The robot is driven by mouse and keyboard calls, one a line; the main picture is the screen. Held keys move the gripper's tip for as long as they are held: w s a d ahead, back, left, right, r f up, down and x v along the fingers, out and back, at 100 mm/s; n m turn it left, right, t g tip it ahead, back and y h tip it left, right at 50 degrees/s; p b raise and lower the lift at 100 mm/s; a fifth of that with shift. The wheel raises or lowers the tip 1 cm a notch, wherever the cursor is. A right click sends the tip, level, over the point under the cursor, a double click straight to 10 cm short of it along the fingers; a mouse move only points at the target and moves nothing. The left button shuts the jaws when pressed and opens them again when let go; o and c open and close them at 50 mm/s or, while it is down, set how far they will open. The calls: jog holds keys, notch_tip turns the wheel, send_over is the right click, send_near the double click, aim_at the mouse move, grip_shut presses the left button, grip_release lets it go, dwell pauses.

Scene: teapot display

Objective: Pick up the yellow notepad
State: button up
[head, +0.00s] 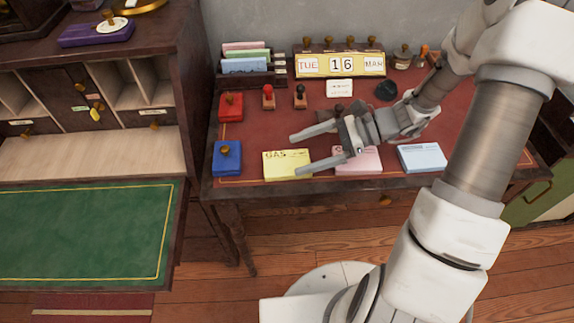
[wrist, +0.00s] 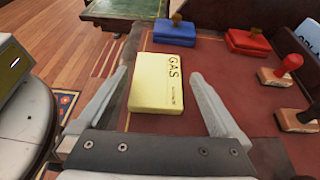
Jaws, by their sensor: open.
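The yellow notepad (head: 287,164) lies flat on the red-topped desk near its front edge, with "GAS" printed on it. In the wrist view the notepad (wrist: 157,83) lies ahead of and between the two fingers. My gripper (head: 298,153) is open and empty, its fingers spread and pointing left towards the notepad. In the head view the fingertips reach over or beside the notepad's right part. I cannot tell the exact height above the desk. In the wrist view my gripper (wrist: 158,80) shows one finger on each side of the pad.
A blue stamp box (head: 227,158) stands left of the notepad and a red one (head: 231,107) behind that. A pink notepad (head: 358,160) and a light blue notepad (head: 422,157) lie to the right. Stamps (head: 268,97) and a calendar (head: 340,64) stand farther back.

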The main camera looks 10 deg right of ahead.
aim_at(277, 163)
jog(key=b+x, duration=0.1)
jog(key=x, duration=0.1)
jog(key=b+x, duration=0.1)
jog(key=x, duration=0.2)
jog(key=shift+s+f, duration=0.1)
jog(key=shift+f, duration=0.3)
jog(key=shift+d, duration=0.1)
jog(key=c, duration=1.1)
jog(key=shift+r, duration=0.15)
